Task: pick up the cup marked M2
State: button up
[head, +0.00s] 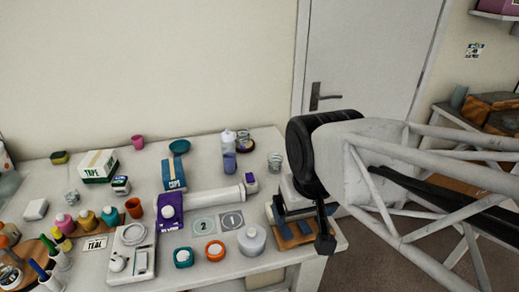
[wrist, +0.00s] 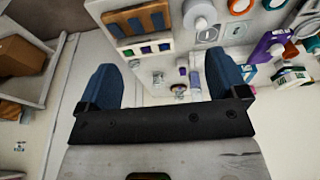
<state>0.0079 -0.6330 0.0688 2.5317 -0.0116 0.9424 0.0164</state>
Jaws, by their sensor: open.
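My gripper (wrist: 165,66) is open and empty in the wrist view, its two blue fingers apart over the table end. In the head view its dark hand is above the table's right end, near the door. Several small cups are in view, and I cannot read M2 on any. A clear cup (head: 275,160) stands at the back right of the table in the head view. Another clear cup (head: 243,140) stands behind it to the left, on a dark round base. A third clear cup (head: 71,197) stands at the left. Small clear cups (wrist: 158,78) also show between the fingers in the wrist view.
A wooden rack (wrist: 135,20) is at the table's right end.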

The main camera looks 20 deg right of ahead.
jog(key=shift+w, duration=0.1)
jog(key=n+h, duration=1.2)
jog(key=n, duration=0.8)
send_over(275, 163)
jog(key=w+a, duration=0.2)
jog(key=a, duration=0.1)
notch_tip(275, 163, down, 9)
jog(key=shift+s, duration=0.1)
jog(key=shift+f, duration=1.8)
jog(key=shift+f, duration=0.1)
